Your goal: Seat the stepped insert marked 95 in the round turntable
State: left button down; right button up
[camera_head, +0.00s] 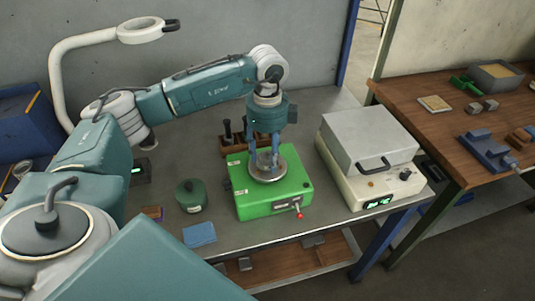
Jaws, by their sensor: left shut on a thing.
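The round turntable (279,174) is a grey metal disc on top of a green box (255,202) on the metal bench. My left gripper (264,158) points straight down over the turntable, its fingers around a small grey piece at the disc's middle. This piece looks like the stepped insert, but it is mostly hidden by the fingers and no mark 95 can be read. I cannot tell whether it touches or sits in the turntable. My right gripper is out of view.
A lidded grey furnace box (369,139) stands right of the green box. A wooden holder (232,147) is behind it. A dark green jar (190,196) and blue cloth (199,234) lie left. A red-tipped lever (298,210) sticks out in front. A wooden table (437,68) stands right.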

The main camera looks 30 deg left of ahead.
aim_at(268, 156)
pick_arm(q)
jog(key=shift+f, duration=0.35)
jog(key=c, duration=1.2)
grip_release()
jog(key=shift+o, duration=0.2)
jog(key=shift+s, duration=0.1)
jog(key=shift+r+p, duration=0.75)
jog(key=shift+r, duration=0.65)
notch_tip(268, 156, up, 8)
jog(key=p, duration=0.5)
jog(key=shift+d, duration=0.1)
